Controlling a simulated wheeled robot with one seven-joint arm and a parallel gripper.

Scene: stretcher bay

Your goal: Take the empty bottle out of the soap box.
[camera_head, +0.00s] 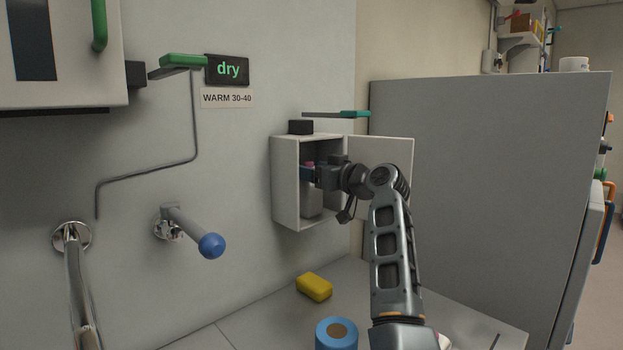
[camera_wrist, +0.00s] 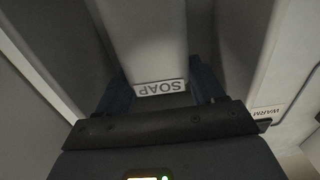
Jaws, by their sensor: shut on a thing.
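The soap box (camera_head: 286,185) is a pale wall cabinet with its door (camera_head: 395,155) swung open to the right. A pale grey bottle (camera_head: 312,203) stands inside it, with a pinkish top partly hidden by my gripper. My gripper (camera_head: 308,173) reaches into the box from the right and is shut on the bottle's upper part. In the wrist view the bottle (camera_wrist: 145,40) lies between the two dark blue fingers of my gripper (camera_wrist: 162,92), with a label reading SOAP upside down. The bottle's base and its contents cannot be made out.
A yellow sponge (camera_head: 314,287) and a blue roll-like object (camera_head: 336,334) are on the counter (camera_head: 262,322) below. A blue-ended lever (camera_head: 211,245) and a chrome pipe (camera_head: 75,275) project from the wall at left. A large grey panel (camera_head: 490,190) stands at right.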

